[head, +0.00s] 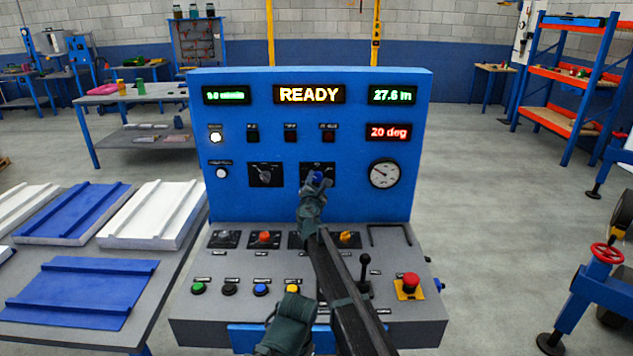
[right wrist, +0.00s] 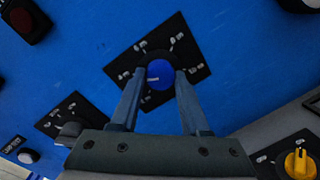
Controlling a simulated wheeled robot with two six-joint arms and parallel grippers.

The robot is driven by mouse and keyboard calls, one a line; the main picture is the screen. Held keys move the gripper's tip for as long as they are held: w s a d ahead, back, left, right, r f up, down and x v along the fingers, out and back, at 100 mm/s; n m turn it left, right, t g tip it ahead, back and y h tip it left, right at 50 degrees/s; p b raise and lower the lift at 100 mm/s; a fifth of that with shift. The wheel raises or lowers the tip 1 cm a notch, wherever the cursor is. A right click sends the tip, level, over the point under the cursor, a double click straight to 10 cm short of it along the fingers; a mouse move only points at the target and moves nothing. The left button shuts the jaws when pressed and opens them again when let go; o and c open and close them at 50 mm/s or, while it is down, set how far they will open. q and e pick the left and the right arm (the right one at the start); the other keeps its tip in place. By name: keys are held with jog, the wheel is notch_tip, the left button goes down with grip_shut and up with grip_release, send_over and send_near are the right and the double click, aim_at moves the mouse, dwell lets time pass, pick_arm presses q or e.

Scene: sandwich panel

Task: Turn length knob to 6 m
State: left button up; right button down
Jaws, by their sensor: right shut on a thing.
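A rotary knob with a blue cap (head: 318,176) sits on a black square plate on the upright blue panel. In the right wrist view the blue cap (right wrist: 160,75) lies between my two fingers, with pale marks around it on the plate. My right gripper (head: 314,186) is shut on this knob; its fingers also show in the right wrist view (right wrist: 158,92). The knob's label and pointer are too small or hidden to read. A dark gripper-like part (head: 290,322), seemingly my left gripper, is low in front of the console; its fingers cannot be made out.
A second rotary knob (head: 266,174) is left of the held one. Displays show READY (head: 309,94), 27.6 m (head: 392,95) and 20 deg (head: 388,132). A gauge (head: 384,174) is at right. The sloped desk has buttons, a lever (head: 364,270) and a red emergency button (head: 410,281).

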jog(key=shift+m, duration=0.5)
jog(key=m+p, duration=0.1)
jog(key=m, duration=0.3)
jog(key=shift+r+m+g, duration=0.1)
jog(key=shift+m+g, duration=0.2)
jog(key=shift+m, duration=0.1)
jog(key=shift+d+m+y+p, duration=0.1)
jog(key=shift+m+y+p, duration=0.4)
jog(key=shift+m, duration=2.2)
jog(key=shift+c, duration=2)
grip_release()
jog(key=shift+s, duration=0.1)
